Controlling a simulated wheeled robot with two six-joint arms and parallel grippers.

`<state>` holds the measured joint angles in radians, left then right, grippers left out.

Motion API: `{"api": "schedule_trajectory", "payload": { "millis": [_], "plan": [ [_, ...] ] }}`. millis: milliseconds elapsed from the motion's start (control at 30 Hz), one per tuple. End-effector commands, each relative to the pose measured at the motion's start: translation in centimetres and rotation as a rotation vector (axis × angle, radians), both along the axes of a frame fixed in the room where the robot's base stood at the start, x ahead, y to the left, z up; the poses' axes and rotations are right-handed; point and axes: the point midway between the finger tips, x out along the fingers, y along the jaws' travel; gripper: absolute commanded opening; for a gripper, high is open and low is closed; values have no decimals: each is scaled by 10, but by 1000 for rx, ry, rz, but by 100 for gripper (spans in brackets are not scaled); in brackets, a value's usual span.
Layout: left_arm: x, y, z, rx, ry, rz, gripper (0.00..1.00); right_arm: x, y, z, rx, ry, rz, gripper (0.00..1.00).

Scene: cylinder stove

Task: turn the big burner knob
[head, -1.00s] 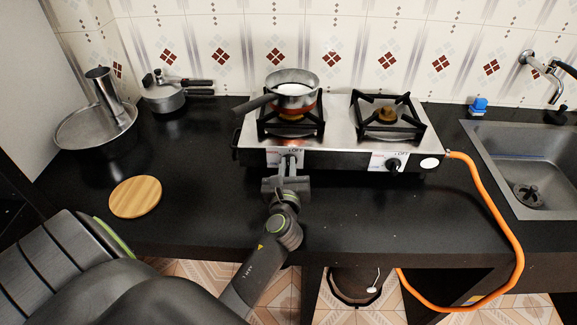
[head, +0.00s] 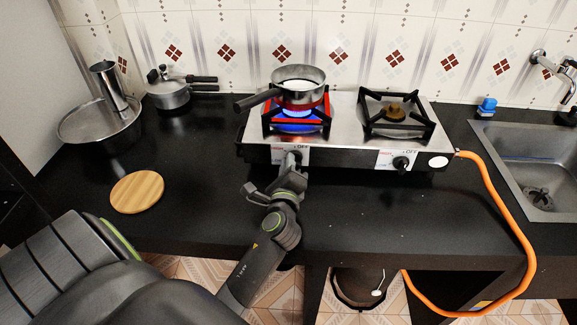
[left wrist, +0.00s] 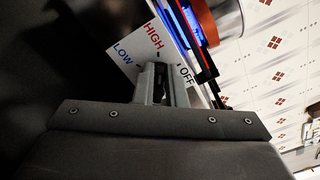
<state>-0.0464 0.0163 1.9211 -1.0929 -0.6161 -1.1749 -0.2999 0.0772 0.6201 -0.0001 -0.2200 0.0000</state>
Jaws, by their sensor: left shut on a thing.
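The two-burner stove (head: 347,125) stands at the back of the black counter. My left gripper (head: 292,160) is at the left knob on its front panel, below the burner that holds the pan. In the left wrist view the gripper (left wrist: 163,88) is shut on the dark big burner knob (left wrist: 159,72), which it mostly hides. The panel around it reads HIGH, LOW and OFF. The left burner (head: 298,125) is lit with a blue flame under the pan (head: 299,78). My right gripper is not in view.
The right burner (head: 396,107) is unlit and empty; its black knob (head: 401,164) is free. An orange hose (head: 502,216) runs from the stove's right side. A round wooden board (head: 137,192) and pots (head: 102,122) are on the left. The counter's front middle is clear.

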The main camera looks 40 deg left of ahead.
Motion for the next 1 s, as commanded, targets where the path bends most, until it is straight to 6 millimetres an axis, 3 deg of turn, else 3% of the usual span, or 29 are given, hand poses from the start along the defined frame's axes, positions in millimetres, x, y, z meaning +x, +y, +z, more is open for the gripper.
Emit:
{"api": "schedule_trajectory", "payload": {
  "millis": [767,800,933,1000],
  "plan": [
    [-1,1,-2,-91,-55,1,0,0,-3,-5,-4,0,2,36],
    [-1,1,-2,-90,-54,1,14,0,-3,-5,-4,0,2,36],
    [-1,1,-2,-90,-54,1,30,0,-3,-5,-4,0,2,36],
    [-1,1,-2,-90,-54,1,33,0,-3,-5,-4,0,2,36]
  ]
}}
